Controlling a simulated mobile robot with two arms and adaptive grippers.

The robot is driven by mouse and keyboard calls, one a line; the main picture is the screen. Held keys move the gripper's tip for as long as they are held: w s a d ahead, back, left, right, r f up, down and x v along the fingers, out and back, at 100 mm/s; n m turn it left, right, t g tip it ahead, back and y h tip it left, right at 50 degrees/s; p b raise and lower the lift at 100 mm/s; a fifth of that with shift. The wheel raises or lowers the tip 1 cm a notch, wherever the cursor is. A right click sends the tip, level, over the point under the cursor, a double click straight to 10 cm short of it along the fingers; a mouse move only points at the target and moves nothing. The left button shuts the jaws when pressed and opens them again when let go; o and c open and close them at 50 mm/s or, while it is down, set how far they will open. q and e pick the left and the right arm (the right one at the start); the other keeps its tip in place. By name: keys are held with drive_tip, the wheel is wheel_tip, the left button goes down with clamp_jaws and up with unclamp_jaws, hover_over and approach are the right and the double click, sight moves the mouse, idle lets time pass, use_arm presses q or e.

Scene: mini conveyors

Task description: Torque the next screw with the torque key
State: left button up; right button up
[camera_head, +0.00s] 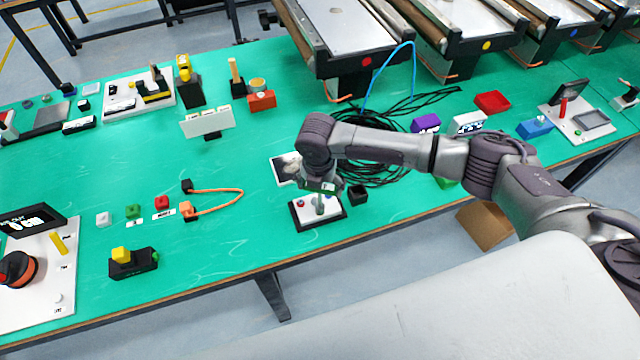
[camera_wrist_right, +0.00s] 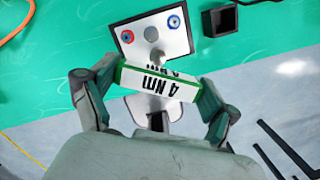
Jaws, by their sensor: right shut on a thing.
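My right gripper (camera_head: 321,187) is shut on the torque key, a green-edged handle with a white "4 NM" label (camera_wrist_right: 158,83) in the right wrist view. A grey shaft (camera_head: 319,204) runs down from it over a small white plate on a black base (camera_head: 332,213). The plate (camera_wrist_right: 145,45) carries a red-ringed screw (camera_wrist_right: 127,37) and a blue-ringed screw (camera_wrist_right: 174,21). The key covers the plate's near middle. I cannot tell whether its tip touches a screw there. My left gripper is not in view.
A small open black box (camera_head: 357,195) stands right beside the plate. Black cables (camera_head: 385,165) lie behind my arm. An orange cable loop (camera_head: 225,200) lies to the left. The green table's front edge is close below the plate.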

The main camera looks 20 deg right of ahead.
drive_tip(key=shift+f, duration=0.2)
drive_tip(key=shift+r, duration=0.15)
drive_tip(key=m+p, duration=0.3)
drive_tip(key=m, duration=0.1)
drive_tip(key=shift+s+a+r+m+h+p, duration=0.1)
drive_tip(key=shift+s+m+h+p, duration=0.05)
drive_tip(key=shift+m+h+p, duration=0.2)
drive_tip(key=shift+f+m+g, duration=0.3)
drive_tip(key=shift+m, duration=0.75)
drive_tip(key=m, duration=0.5)
drive_tip(key=shift+m+g, duration=0.4)
drive_tip(key=m, duration=0.6)
drive_tip(key=shift+g, duration=0.3)
drive_tip(key=m, duration=0.4)
